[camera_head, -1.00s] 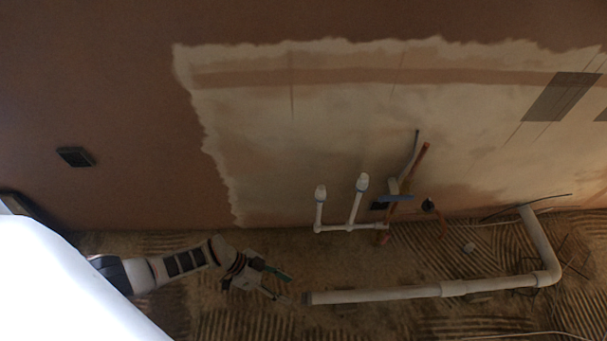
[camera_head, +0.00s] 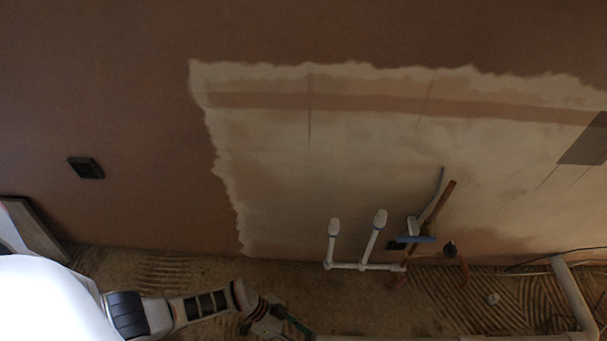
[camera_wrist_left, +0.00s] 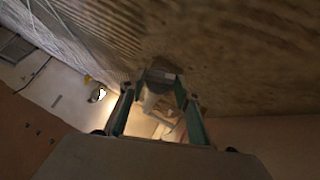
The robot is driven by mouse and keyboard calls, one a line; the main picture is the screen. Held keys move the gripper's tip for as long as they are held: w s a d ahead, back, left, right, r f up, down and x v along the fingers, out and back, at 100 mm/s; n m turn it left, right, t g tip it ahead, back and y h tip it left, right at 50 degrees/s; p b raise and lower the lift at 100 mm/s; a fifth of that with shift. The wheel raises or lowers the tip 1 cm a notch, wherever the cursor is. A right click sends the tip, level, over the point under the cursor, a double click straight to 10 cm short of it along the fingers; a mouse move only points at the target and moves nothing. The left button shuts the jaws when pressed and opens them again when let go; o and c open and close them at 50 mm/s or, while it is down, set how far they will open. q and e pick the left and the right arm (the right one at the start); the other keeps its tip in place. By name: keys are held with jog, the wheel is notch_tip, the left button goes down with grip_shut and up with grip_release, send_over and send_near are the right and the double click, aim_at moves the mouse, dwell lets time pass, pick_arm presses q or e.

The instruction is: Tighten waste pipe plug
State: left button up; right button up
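The white waste pipe (camera_head: 375,338) runs along the bottom edge of the head view, mostly cut off. My left gripper (camera_head: 285,322) is low in that view, near the pipe's left end. In the left wrist view, the two green-sided fingers of my left gripper (camera_wrist_left: 158,92) stand apart. A dark grey piece (camera_wrist_left: 162,72), perhaps the plug, shows at the fingertips with a pale tube-like part (camera_wrist_left: 150,100) below it. A gap shows beside the left finger, and I cannot tell whether either finger touches it. My right gripper is not in view.
Two white capped pipe stubs (camera_head: 366,245) stand by the plastered wall (camera_head: 300,170). Copper and grey pipes (camera_head: 432,210) rise to their right. A black wall box (camera_head: 86,168) is at left. The ridged floor (camera_head: 170,272) near the wall is mostly clear.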

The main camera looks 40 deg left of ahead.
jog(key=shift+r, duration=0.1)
pick_arm(q)
jog(key=shift+r+m+t+y+p, duration=0.3)
jog(key=shift+t+p, duration=0.1)
jog(key=shift+p, duration=0.4)
jog(key=shift+d+m+t+y+p, duration=0.1)
jog(key=shift+m+t+y+p, duration=0.2)
jog(key=shift+t+y+p, duration=0.15)
jog(key=m+t+y, duration=0.1)
jog(key=s+t+b, duration=0.1)
jog(key=t, duration=0.1)
jog(key=shift+d+f+m+y, duration=0.15)
jog(key=shift+f+m+y, duration=0.2)
jog(key=shift+m, duration=0.05)
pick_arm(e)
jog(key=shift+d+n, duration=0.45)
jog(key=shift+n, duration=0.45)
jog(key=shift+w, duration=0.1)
pick_arm(q)
jog(key=o, duration=1)
jog(key=shift+o, duration=0.2)
